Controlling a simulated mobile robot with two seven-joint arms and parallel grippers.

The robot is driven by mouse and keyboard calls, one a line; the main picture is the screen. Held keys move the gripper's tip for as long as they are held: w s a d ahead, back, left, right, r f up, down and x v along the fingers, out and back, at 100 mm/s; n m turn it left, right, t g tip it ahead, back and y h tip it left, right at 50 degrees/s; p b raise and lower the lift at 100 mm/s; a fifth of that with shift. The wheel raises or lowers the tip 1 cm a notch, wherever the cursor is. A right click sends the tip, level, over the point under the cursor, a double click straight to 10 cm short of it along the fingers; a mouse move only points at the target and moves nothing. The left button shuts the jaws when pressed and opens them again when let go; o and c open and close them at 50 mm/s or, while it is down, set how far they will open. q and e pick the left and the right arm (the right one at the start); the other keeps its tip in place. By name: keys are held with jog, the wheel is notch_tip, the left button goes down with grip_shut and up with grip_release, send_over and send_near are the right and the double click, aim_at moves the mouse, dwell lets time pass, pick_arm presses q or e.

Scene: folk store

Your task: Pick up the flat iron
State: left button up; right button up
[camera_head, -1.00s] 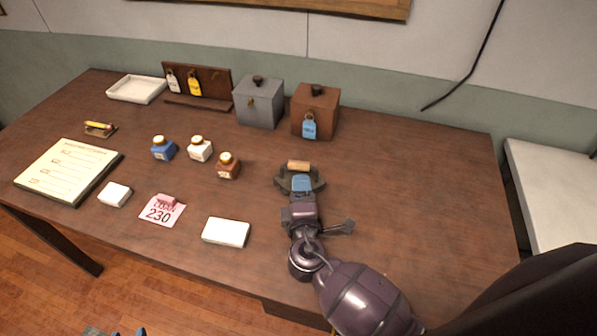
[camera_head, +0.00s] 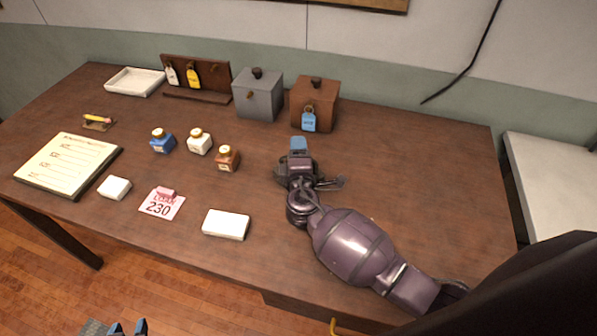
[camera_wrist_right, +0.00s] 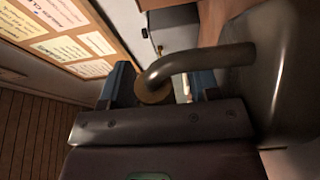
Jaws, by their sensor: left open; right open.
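The flat iron (camera_head: 281,172) is a dark metal iron on the middle-right of the table. My right arm covers most of it in the head view. My right gripper (camera_head: 299,146), with blue fingertips, is open over the iron. In the right wrist view the iron's dark curved handle bracket (camera_wrist_right: 205,60) and the round tan end of its grip (camera_wrist_right: 153,93) show at the open fingers. Contact cannot be told. My left gripper (camera_head: 128,328) is open and empty at the bottom left, low in front of the table.
A grey box (camera_head: 258,97) and a brown box (camera_head: 314,105) with a blue tag stand behind the iron. Several small bottles, including a brown one (camera_head: 228,158), stand to its left. A white block (camera_head: 226,224) lies near the front edge. The table's right side is clear.

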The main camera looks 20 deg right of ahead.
grip_shut()
dwell(0.3)
dwell(1.1)
jog(key=shift+r, duration=0.1)
